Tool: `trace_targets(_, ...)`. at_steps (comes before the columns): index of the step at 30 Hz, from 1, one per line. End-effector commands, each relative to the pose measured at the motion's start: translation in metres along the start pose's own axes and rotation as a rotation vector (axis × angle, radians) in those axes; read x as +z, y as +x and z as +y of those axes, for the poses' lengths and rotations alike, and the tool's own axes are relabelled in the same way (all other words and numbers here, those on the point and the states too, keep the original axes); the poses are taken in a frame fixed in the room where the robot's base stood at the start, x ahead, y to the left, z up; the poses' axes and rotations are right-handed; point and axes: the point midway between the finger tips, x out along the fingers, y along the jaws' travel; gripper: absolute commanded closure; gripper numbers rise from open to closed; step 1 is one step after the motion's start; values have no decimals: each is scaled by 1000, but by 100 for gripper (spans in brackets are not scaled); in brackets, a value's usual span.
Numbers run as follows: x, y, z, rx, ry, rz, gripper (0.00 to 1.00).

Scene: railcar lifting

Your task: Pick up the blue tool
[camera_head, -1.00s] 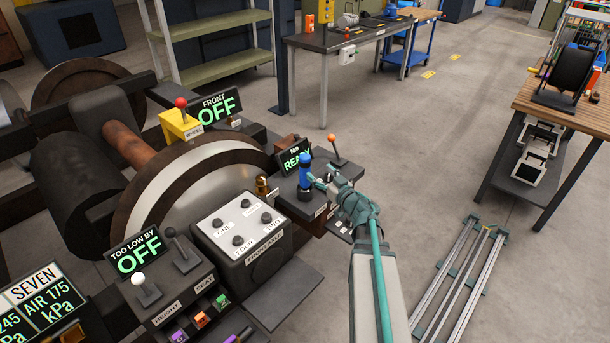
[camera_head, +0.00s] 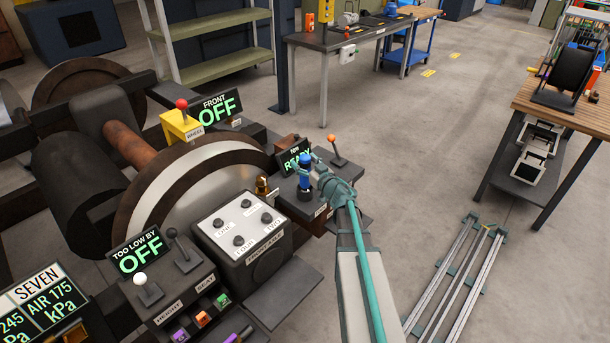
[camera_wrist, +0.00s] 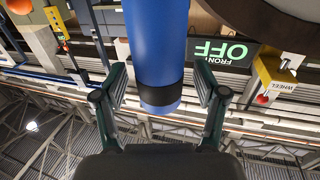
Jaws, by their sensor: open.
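The blue tool (camera_head: 305,171) stands upright on a dark stand beside the READY display in the head view. It has a blue body with a black band. In the wrist view the blue tool (camera_wrist: 158,45) fills the upper middle, its banded end between the two fingers. My gripper (camera_wrist: 160,92) is open, one finger on each side of the tool, with a visible gap on both sides. In the head view my gripper (camera_head: 316,178) is just right of the tool, and its fingertips are small and hard to make out.
A READY display (camera_head: 295,157) and an orange-knobbed lever (camera_head: 334,146) stand close by the tool. A small brass item (camera_head: 262,187) and a button box (camera_head: 240,234) are to its left. Open floor lies to the right, with a metal rail frame (camera_head: 455,275) on it.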

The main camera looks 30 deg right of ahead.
Motion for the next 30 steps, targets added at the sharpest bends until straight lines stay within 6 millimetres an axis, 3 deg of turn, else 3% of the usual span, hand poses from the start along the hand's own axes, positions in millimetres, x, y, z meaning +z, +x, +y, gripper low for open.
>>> trace_targets(2,0,0,0,0,0,0,32)
trace_targets(14,0,0,0,0,0,0,99)
trace_targets(23,-3,-1,0,0,1,2,100)
trace_targets(30,-31,-1,0,1,-1,3,100)
